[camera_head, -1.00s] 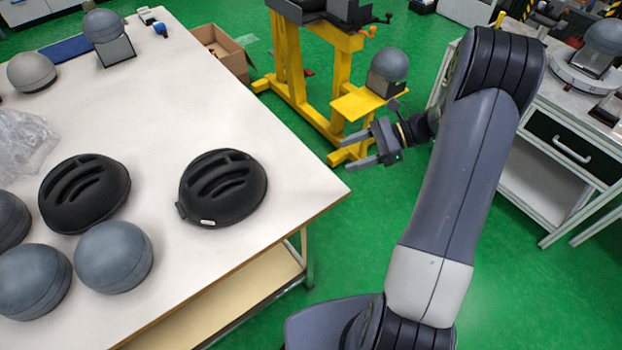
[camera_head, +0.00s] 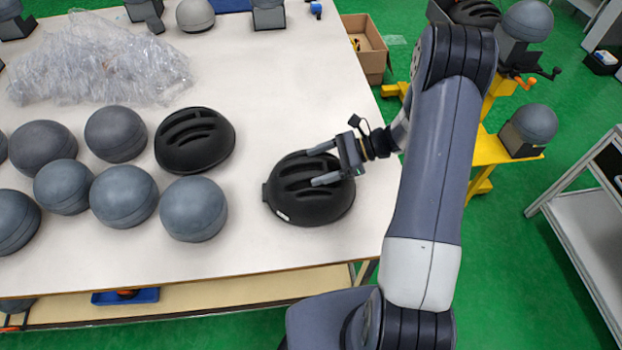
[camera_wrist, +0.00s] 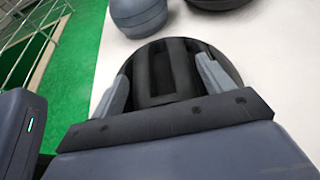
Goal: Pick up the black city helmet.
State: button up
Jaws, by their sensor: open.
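Two black vented helmets are on the white table. The nearer black helmet (camera_head: 296,208) sits by the table's right side, and my gripper (camera_head: 322,166) is over its top right part. My gripper is open, its two fingers spread and pointing left across the helmet's top. In the wrist view the same helmet (camera_wrist: 158,60) lies between and beyond the two fingers (camera_wrist: 163,85). I cannot tell whether the fingers touch it. The other black helmet (camera_head: 195,140) sits further left and back. Which of the two is the city helmet is not marked.
Several grey headforms (camera_head: 124,196) stand left of the helmets. Crumpled clear plastic (camera_head: 100,65) lies behind them. A cardboard box (camera_head: 364,47) and a yellow stand (camera_head: 488,150) are on the green floor at the right. The table (camera_head: 270,110) is clear behind the nearer helmet.

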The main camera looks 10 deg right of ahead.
jog(key=shift+a+f, duration=0.25)
jog(key=shift+a, duration=0.15)
jog(key=c, duration=1.2)
